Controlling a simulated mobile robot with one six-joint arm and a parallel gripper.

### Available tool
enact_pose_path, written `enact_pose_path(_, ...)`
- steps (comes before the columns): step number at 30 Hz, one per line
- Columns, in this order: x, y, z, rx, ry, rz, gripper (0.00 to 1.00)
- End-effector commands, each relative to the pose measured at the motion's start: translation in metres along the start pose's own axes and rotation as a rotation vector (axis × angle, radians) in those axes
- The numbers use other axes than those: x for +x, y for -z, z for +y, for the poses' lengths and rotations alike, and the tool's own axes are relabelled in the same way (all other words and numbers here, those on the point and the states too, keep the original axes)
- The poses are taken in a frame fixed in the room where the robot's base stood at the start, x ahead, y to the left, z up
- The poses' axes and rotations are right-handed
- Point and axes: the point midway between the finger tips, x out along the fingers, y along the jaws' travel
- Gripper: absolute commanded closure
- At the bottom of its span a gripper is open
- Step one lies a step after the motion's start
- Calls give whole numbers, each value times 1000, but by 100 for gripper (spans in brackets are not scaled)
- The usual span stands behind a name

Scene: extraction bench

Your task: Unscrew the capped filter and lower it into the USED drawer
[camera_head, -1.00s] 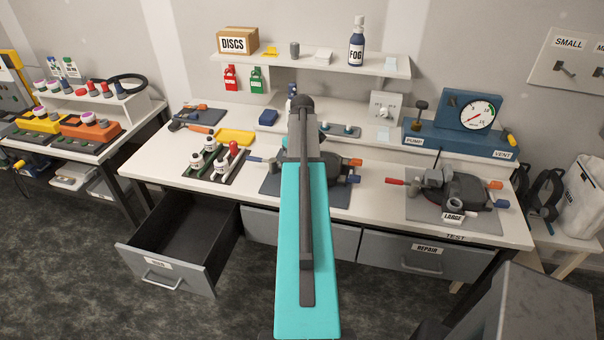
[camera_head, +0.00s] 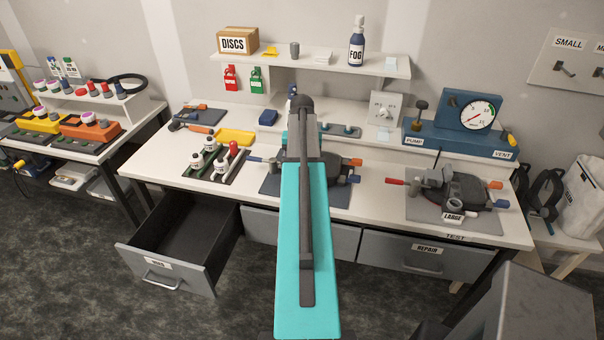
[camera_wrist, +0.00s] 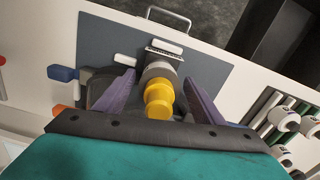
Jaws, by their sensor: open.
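In the wrist view my gripper (camera_wrist: 155,97) is open, its two purple-grey fingers on either side of a filter with a yellow cap (camera_wrist: 158,99). The filter sits on a grey collar of a dark device on a grey mat (camera_wrist: 205,70). I cannot tell whether the fingers touch it. In the head view my turquoise arm hides the filter and my gripper. The USED drawer (camera_head: 166,268) is pulled open at the lower left, its dark inside looking empty; it also shows in the wrist view (camera_wrist: 277,40).
A rack of white-topped cylinders (camera_head: 212,162) stands left of the mat. A second device labelled LARGE (camera_head: 462,190) sits at the right. The REPAIR drawer (camera_head: 427,257) is shut. The space above the open drawer is clear.

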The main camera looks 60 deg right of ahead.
Motion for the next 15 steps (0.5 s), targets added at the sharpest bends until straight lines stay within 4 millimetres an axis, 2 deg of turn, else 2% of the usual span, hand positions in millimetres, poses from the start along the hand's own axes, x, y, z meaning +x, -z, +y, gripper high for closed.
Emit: enact_pose_path(15,0,0,0,347,0,0,38)
